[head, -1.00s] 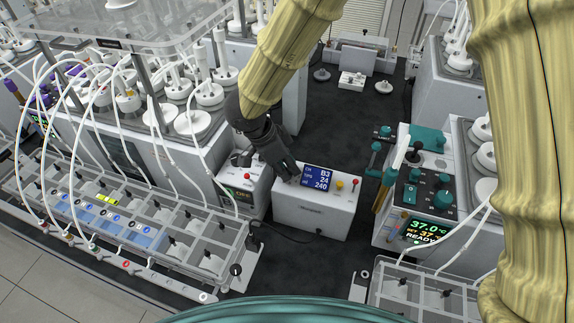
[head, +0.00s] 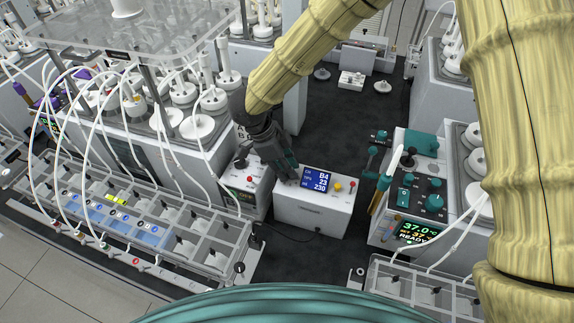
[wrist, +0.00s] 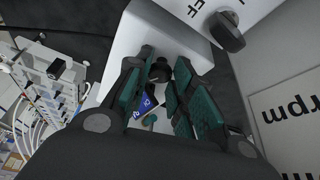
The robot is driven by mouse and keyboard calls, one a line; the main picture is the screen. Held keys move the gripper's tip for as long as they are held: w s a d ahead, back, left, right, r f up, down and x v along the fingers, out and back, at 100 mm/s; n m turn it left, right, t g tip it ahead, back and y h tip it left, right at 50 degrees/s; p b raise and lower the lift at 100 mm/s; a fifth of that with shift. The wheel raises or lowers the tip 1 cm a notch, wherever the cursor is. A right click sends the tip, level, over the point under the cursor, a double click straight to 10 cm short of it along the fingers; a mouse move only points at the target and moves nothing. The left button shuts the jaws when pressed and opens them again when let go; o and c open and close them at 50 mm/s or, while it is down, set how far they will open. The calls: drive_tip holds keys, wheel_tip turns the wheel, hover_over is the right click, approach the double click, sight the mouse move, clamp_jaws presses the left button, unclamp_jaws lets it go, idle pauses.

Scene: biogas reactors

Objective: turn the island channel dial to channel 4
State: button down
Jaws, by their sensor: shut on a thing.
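The island channel dial (wrist: 160,70) is a small black knob on a white control box (head: 313,214); in the head view my gripper hides it. My gripper (head: 288,170) reaches down to the left part of the box top. In the wrist view its teal-padded fingers (wrist: 163,78) are closed around the dial, one on each side. The blue display (head: 317,179) to the right of the gripper reads B4, 23 and 230 in white. Part of the display shows between the fingers in the wrist view (wrist: 146,105).
A grey box with a black knob (head: 241,162) stands close on the left. A heater unit (head: 418,232) reading 37.0 stands right. Dark bench behind the box is clear.

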drive_tip(key=shift+d, duration=0.1)
drive_tip(key=c, duration=1.2)
unclamp_jaws()
drive_tip(key=v, duration=1.2)
